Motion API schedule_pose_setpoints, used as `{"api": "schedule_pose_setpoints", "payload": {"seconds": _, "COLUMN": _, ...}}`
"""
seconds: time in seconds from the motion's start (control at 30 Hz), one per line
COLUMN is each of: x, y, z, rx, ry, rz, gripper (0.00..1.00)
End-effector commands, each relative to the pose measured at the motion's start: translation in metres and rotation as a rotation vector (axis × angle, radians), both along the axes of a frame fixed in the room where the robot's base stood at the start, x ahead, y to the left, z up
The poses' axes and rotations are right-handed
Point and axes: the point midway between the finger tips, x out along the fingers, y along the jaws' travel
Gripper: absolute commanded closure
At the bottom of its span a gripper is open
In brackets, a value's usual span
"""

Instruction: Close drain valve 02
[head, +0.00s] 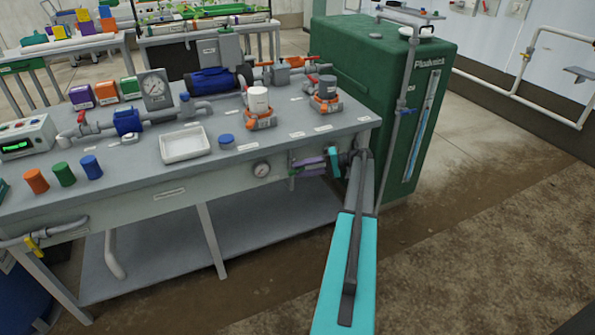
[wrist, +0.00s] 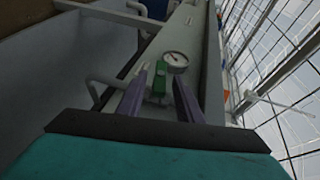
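My gripper (head: 303,165) is at the front edge of the bench with its purple fingers pointing left in the head view. In the wrist view my gripper (wrist: 158,78) is open, its two fingers spread on either side of a small green valve (wrist: 159,82). Gaps show between the valve and the fingers. In the head view this green valve (head: 292,170) is partly hidden by the fingers, and its handle angle is hard to tell. A second valve with a yellow handle (head: 33,244) is on the pipe at the bench's front left. I cannot read which is 02.
A round gauge (head: 261,169) is on the bench front, left of the green valve. The grey bench (head: 330,132) carries pumps, bottles and a white tray (head: 185,145). A tall green tank (head: 365,70) stands close behind my arm. The floor at the right is clear.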

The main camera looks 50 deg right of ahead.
Motion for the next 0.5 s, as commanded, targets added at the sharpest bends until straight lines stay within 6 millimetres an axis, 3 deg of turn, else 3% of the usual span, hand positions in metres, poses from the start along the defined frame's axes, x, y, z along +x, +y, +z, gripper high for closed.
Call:
{"api": "schedule_pose_setpoints", "payload": {"seconds": 0.2, "x": -0.020, "y": -0.023, "z": 0.007, "rx": -0.001, "ry": -0.001, "rz": -0.002, "gripper": 0.67}}
{"api": "schedule_pose_setpoints", "payload": {"seconds": 0.5, "x": -0.033, "y": -0.036, "z": 0.011, "rx": 0.000, "ry": -0.001, "rz": 0.000, "gripper": 0.67}}
